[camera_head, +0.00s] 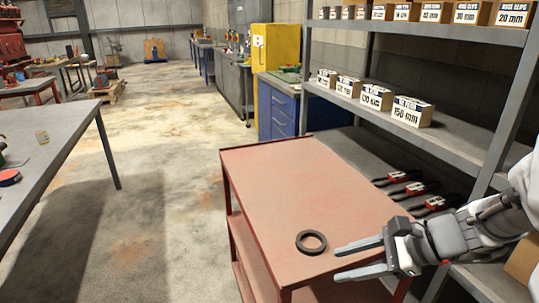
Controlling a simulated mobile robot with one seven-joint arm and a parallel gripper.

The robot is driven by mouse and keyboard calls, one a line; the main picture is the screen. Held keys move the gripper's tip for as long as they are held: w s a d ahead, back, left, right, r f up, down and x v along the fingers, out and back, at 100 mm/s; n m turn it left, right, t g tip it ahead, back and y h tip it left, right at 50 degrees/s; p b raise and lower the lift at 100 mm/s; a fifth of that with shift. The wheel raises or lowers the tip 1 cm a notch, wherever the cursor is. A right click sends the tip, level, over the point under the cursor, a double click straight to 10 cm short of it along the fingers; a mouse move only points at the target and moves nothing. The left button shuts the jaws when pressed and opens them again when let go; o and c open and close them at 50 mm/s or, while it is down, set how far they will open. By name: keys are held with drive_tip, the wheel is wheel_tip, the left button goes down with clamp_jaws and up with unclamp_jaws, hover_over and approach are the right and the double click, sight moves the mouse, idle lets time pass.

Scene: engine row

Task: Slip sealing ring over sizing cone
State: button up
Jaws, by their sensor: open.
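A dark ring (311,242), which looks like the sealing ring, lies flat on the red cart top (290,185) near its front edge. My gripper (347,262) comes in from the right, just right of the ring. Its two long grey fingers are spread apart and point left toward the ring, with nothing between them. The fingers appear apart from the ring; their exact height over the cart is hard to tell. I cannot make out a sizing cone in this view.
Several red-and-black pliers-like tools (405,190) lie on the lower shelf right of the cart. The grey shelf rack (465,150) stands close beside my arm and holds labelled boxes (411,112). A grey table (60,135) stands left. Open floor (150,200) lies between.

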drive_tip(key=w+d+f+m+t+y+b, duration=0.1)
drive_tip(key=w+d+f+m+t+b, duration=0.35)
drive_tip(key=d+f+m, duration=0.25)
drive_tip(key=b, duration=0.3)
approach(301, 248)
drive_tip(key=shift+w+a+f+m, duration=0.4)
drive_tip(key=shift+w+a+f, duration=0.1)
drive_tip(key=shift+w+f, duration=0.15)
drive_tip(key=shift+t, duration=0.25)
drive_tip(key=shift+b+x, duration=0.8)
drive_tip(key=shift+x, duration=2.25)
drive_tip(key=shift+s+a+r, duration=0.1)
drive_tip(key=shift+r, duration=0.1)
clamp_jaws()
